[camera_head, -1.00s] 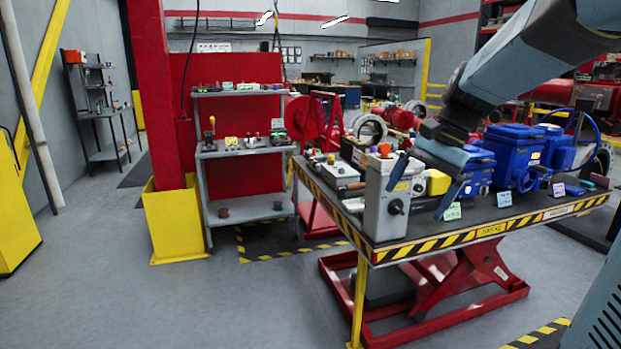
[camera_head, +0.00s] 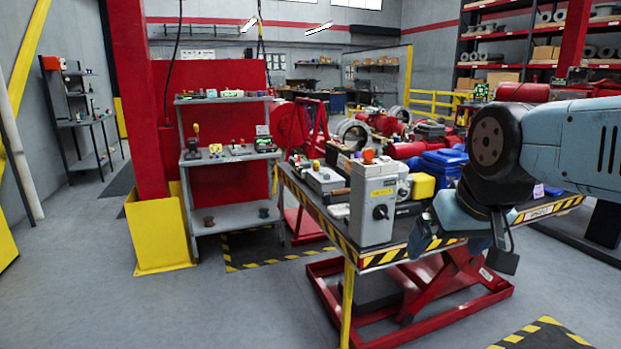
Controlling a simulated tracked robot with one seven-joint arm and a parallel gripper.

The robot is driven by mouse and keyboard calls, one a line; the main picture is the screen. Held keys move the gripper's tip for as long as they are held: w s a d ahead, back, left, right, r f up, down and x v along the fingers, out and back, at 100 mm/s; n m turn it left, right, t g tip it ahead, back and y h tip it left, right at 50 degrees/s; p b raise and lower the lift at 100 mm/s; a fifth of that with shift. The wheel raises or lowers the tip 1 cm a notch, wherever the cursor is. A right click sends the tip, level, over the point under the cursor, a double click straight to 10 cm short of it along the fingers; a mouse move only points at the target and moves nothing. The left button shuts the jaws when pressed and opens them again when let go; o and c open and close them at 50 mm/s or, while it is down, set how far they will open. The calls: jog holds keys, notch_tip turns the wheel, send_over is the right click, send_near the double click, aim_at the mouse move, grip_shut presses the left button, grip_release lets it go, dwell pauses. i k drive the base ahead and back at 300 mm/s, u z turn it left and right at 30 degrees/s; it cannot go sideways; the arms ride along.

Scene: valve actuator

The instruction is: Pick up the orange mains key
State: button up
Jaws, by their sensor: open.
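No key shape can be made out for certain. A small orange-red piece (camera_head: 368,155) sits on top of the grey switch box (camera_head: 372,208) at the table's near left corner. It is too small to tell whether it is the mains key. My gripper (camera_head: 450,243) hangs to the right of the grey box, in front of the table's near edge, pointing down. Its jaws are apart and nothing shows between them. My arm hides much of the table's right side.
The table's striped near edge (camera_head: 400,254) runs beneath the tools. A yellow block (camera_head: 422,186) and a blue housing (camera_head: 443,166) stand behind the gripper. A grey shelf (camera_head: 232,156) with small items stands further left. The floor at front left is clear.

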aim_at(367, 154)
jog(key=z, duration=0.5)
jog(key=k, duration=1.3)
jog(key=z, duration=0.3)
jog(key=i, duration=0.45)
jog(key=u, duration=0.75)
jog(key=i, duration=1.95)
jog(key=z, duration=0.9)
jog(key=k, duration=0.7)
